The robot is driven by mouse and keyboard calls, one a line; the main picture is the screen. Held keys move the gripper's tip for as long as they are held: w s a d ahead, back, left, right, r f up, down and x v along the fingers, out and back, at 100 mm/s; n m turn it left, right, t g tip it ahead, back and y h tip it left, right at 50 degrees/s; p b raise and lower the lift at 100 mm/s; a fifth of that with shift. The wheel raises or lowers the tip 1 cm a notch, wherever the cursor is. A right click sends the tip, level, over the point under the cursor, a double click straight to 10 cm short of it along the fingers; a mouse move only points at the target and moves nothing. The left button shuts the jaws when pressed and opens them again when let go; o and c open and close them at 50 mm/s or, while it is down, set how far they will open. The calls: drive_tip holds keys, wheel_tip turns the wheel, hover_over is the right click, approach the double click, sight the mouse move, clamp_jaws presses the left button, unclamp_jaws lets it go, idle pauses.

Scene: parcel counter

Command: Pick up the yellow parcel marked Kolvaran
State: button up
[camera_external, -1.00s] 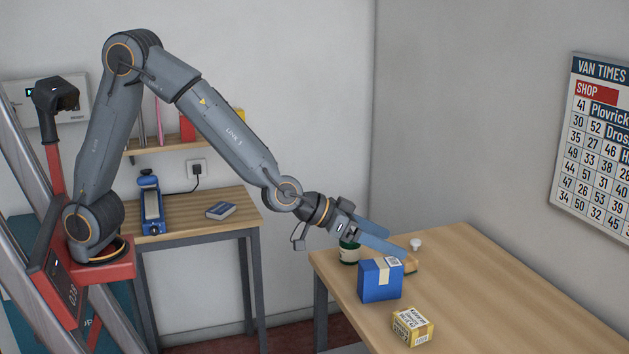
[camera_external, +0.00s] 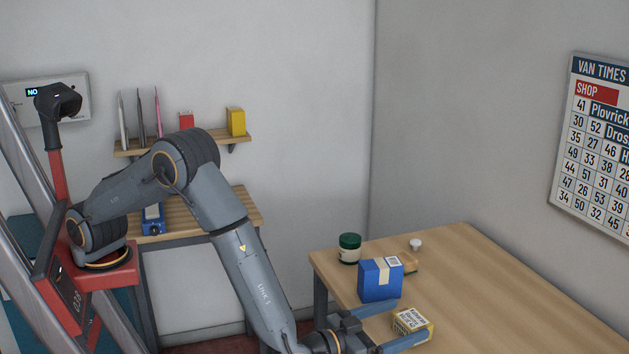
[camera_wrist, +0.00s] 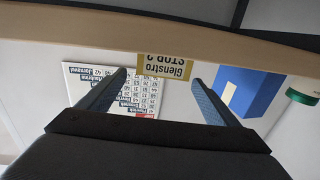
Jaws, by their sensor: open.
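The yellow parcel (camera_external: 413,325) lies on the counter's near side, in front of the blue box. In the wrist view the parcel lies between and about level with the fingertips (camera_wrist: 158,77). I cannot tell whether a finger touches it.
A green-lidded jar (camera_external: 349,248) and a white-topped stamp (camera_external: 415,245) stand farther back. The counter (camera_external: 510,290) is clear to the right. A yellow box (camera_external: 236,121) stands on the wall shelf.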

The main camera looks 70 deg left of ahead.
sight(423, 315)
drive_tip(key=shift+f, duration=0.5)
drive_tip(key=shift+w, duration=0.2)
drive_tip(key=w, duration=0.2)
drive_tip(key=w+p, duration=0.1)
drive_tip(key=w, duration=0.2)
drive_tip(key=w+a+p, duration=0.1)
drive_tip(key=w, duration=0.1)
drive_tip(key=shift+w+f, duration=0.1)
drive_tip(key=shift+w, duration=0.1)
drive_tip(key=shift+c, duration=0.2)
drive_tip(key=c, duration=1.2)
